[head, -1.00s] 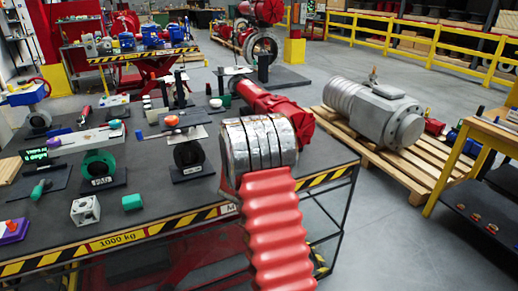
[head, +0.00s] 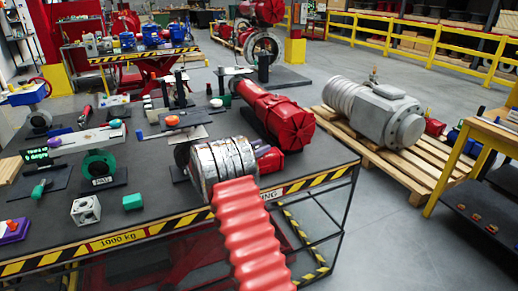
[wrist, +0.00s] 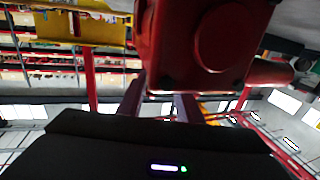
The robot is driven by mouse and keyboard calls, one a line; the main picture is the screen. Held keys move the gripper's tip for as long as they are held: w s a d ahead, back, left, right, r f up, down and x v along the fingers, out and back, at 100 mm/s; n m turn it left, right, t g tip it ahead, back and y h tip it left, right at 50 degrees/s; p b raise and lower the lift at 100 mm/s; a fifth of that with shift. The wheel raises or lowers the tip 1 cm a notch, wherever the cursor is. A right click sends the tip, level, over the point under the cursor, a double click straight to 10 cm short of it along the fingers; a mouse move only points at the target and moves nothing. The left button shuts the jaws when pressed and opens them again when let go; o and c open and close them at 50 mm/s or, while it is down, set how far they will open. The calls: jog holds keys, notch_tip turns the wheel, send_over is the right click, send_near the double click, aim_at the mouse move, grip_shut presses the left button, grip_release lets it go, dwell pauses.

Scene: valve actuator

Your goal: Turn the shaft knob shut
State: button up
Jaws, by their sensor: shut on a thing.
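A red housing with a round cap (wrist: 225,40) fills the upper middle of the wrist view, close up. My gripper (wrist: 158,94) has its two grey fingers running up to the lower left edge of this housing. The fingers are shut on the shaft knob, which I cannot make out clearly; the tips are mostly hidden. In the head view my silver-ringed wrist hides the gripper and the knob. The red valve actuator (head: 278,115) lies on the dark table just behind and right of my wrist.
The dark table (head: 145,188) has a striped front edge. A large grey actuator (head: 375,110) lies on a pallet (head: 390,165) at right, across open floor.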

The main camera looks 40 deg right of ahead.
jog(key=shift+m+g, duration=0.3)
jog(key=shift+g, duration=0.2)
jog(key=o, duration=1)
jog(key=shift+o, duration=0.2)
jog(key=w+a, duration=0.1)
jog(key=a, duration=1.2)
jog(key=shift+w+a, duration=0.2)
jog(key=shift+a, duration=0.2)
jog(key=shift+s, duration=0.1)
